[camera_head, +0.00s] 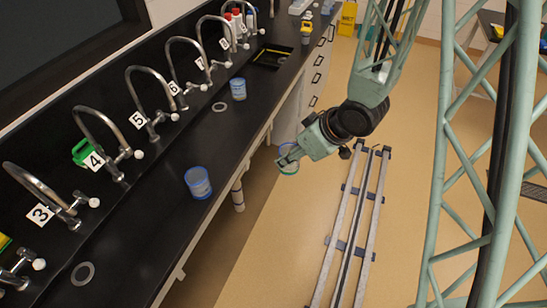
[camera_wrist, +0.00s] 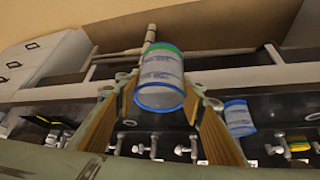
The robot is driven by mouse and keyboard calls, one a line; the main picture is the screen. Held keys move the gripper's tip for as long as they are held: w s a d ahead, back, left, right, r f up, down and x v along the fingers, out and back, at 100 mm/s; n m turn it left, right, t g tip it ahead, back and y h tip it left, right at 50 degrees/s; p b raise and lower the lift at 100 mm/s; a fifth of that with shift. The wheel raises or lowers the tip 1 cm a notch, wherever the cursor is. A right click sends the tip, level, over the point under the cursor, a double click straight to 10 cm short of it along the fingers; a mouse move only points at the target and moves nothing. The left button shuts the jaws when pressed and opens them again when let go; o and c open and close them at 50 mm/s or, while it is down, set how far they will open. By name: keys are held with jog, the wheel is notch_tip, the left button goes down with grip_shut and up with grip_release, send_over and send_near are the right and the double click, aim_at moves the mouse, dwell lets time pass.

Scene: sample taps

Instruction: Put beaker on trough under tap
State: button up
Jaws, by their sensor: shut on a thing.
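My gripper (camera_head: 291,158) is shut on a clear beaker with a blue rim and a green band; the beaker shows between the wooden-looking finger pads in the wrist view (camera_wrist: 160,72). In the head view the held beaker (camera_head: 288,170) is partly hidden by the fingers, out over the floor beside the bench. Numbered curved taps line the back of the black bench, among them tap 4 (camera_head: 100,140) and tap 5 (camera_head: 147,100).
Two blue-marked beakers stand on the bench, one at the front edge (camera_head: 198,184) and one farther back (camera_head: 238,89). A green object (camera_head: 82,152) is behind tap 4. A dark sink (camera_head: 272,57) lies at the far end.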

jog(key=w+d+f+m, duration=0.1)
jog(key=d, duration=0.6)
jog(key=shift+d+b, duration=0.15)
jog(key=shift+b, duration=0.2)
